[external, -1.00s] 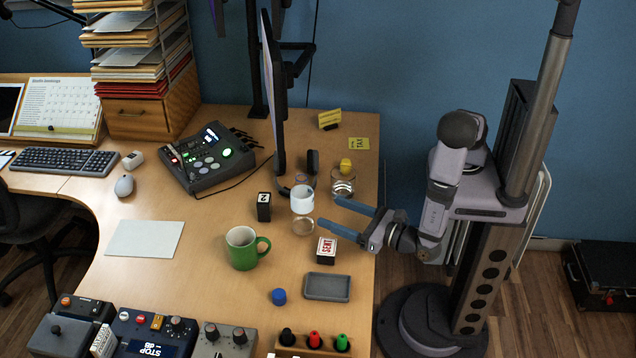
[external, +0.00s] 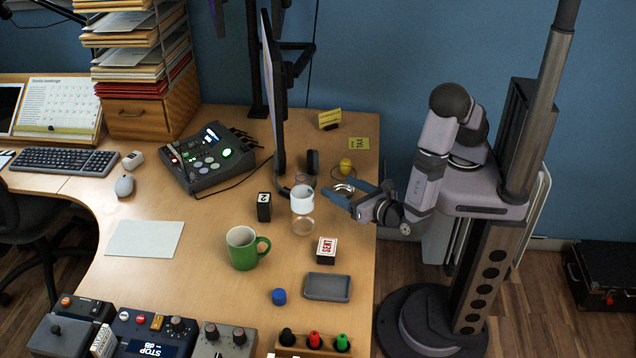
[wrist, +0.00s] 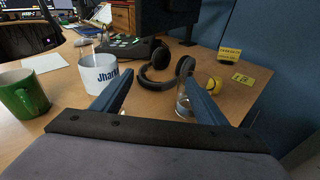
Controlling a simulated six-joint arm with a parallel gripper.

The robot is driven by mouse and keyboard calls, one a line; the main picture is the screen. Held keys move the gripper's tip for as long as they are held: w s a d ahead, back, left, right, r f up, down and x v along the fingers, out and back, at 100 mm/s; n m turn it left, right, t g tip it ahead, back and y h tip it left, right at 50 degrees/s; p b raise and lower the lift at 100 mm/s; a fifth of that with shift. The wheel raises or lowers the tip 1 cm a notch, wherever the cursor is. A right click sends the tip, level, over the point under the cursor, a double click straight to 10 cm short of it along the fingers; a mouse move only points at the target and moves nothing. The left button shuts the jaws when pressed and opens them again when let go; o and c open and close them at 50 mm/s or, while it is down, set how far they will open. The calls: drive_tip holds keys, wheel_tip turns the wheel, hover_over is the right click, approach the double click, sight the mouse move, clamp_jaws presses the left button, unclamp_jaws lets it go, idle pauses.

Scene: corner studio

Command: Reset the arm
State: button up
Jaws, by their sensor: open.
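My gripper (external: 345,192) is open and empty, with blue fingers, above the right edge of the desk (external: 215,300). In the wrist view the fingers of my gripper (wrist: 155,100) are spread apart, with the white cup (wrist: 98,74) left of the left finger. A clear glass (wrist: 183,106) shows beside the right finger and is partly hidden by it.
A green mug (external: 241,254), a SENT block (external: 327,248), a grey tray (external: 327,287) and a blue cap (external: 279,296) stand on the desk near my gripper. A monitor (external: 273,90) rises behind. Headphones (wrist: 160,72) and a yellow ball (wrist: 214,85) lie ahead.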

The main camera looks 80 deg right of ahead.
drive_tip(key=s+d+r+m+g+y+p, duration=0.1)
drive_tip(key=s+d+m+g+p, duration=0.1)
drive_tip(key=s+d+m+g, duration=0.4)
drive_tip(key=s+d+r+m+g+p, duration=0.2)
drive_tip(key=s+d+m+g, duration=0.1)
drive_tip(key=d+m+g, duration=0.5)
drive_tip(key=s+r+m+y+p, duration=0.1)
drive_tip(key=m+y, duration=0.2)
drive_tip(key=m, duration=0.1)
drive_tip(key=s+r+m+t+y+p, duration=0.1)
drive_tip(key=r+m+y, duration=0.1)
drive_tip(key=m+y, duration=0.1)
drive_tip(key=s+a+r+m+t+y+p, duration=0.1)
drive_tip(key=m+y+p, duration=0.1)
drive_tip(key=m, duration=0.3)
drive_tip(key=shift+s+r+m+y, duration=0.15)
drive_tip(key=shift+r+m+y, duration=0.15)
drive_tip(key=shift+y, duration=0.6)
